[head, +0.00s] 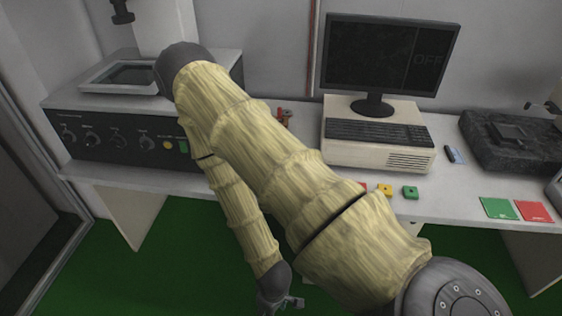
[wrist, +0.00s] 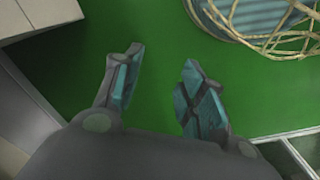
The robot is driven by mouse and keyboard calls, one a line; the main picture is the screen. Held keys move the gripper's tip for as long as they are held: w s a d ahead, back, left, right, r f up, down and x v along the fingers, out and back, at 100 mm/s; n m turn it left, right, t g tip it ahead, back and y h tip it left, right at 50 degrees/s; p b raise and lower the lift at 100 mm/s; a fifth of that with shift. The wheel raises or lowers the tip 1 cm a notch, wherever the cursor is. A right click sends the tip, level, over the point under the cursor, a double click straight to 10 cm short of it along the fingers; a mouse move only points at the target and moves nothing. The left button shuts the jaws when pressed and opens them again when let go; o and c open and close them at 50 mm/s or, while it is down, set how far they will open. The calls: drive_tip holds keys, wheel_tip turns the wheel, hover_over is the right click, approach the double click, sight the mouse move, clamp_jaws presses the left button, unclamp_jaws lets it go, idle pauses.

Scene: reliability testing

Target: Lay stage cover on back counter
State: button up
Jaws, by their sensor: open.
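My gripper (head: 282,303) hangs low in front of the counter in the head view, at the bottom edge of the picture. In the wrist view my gripper (wrist: 160,70) is open, with nothing between its fingers and green floor behind them. The white back counter (head: 455,197) runs along the wall, partly hidden behind my arm. On its left stands a black machine (head: 95,138) with a grey top. A light square frame with a dark window (head: 122,75) is on that top; I cannot tell whether it is the stage cover. My arm hides part of the machine.
A monitor (head: 388,60) stands on a beige computer (head: 375,155) with a keyboard. Small red, yellow and green blocks (head: 410,192) lie at the front edge. A dark stone block (head: 515,140) and green (head: 499,208) and red (head: 533,211) cards are right. The wrist view shows coiled cables (wrist: 275,32).

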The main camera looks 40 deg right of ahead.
drive_tip(key=s+m, duration=0.1)
drive_tip(key=s, duration=0.1)
drive_tip(key=s+f+m, duration=0.1)
drive_tip(key=s+m, duration=0.1)
drive_tip(key=shift+s+a, duration=0.2)
drive_tip(key=shift+s, duration=0.05)
idle(2.1)
